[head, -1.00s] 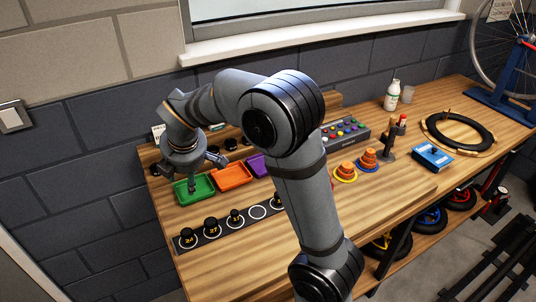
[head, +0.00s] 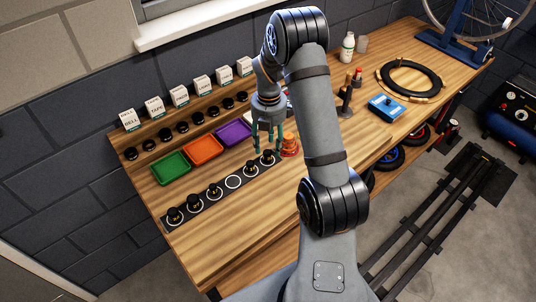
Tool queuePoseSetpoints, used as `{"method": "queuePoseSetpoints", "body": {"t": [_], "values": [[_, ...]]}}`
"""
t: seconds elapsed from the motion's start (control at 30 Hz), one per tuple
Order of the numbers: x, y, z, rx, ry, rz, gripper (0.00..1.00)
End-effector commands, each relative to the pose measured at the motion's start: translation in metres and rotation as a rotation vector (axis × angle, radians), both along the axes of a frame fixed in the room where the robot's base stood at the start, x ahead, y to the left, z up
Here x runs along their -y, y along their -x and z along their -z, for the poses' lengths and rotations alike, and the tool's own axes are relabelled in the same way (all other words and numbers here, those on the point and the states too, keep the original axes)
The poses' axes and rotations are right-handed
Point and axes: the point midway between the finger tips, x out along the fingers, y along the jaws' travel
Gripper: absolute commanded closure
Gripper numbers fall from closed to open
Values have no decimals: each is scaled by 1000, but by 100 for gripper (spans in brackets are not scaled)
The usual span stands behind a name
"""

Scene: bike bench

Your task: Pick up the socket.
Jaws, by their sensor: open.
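Several black sockets with pale markings stand on a dark strip (head: 183,222) along the front of the bench; one white ring (head: 233,182) on it is empty. The nearest sockets to my gripper are one right of the empty ring (head: 252,168) and one at the strip's right end (head: 267,157). My gripper (head: 268,148) points down with its fingers apart, over or just behind that right-end socket. Nothing shows between the fingers. I cannot tell whether a finger touches the socket.
Green (head: 171,168), orange (head: 203,149) and purple (head: 233,133) trays lie behind the strip. Labelled white boxes (head: 180,96) and a row of black round pieces stand farther back. The bench's front left is clear.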

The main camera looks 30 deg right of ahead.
Motion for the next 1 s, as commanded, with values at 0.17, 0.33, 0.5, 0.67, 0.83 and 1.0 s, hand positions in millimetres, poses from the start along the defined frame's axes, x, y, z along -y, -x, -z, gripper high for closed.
{"method": "queuePoseSetpoints", "body": {"t": [0.17,0.33,0.5,0.67,0.83,1.0], "values": [[-4,1,22,-7,-2,-2,55],[-4,0,42,-2,0,-1,55],[-4,-1,46,0,0,-1,55],[-4,-1,46,0,0,-1,59],[-4,-1,46,0,0,-1,69],[-4,-1,46,0,0,-1,79]]}}
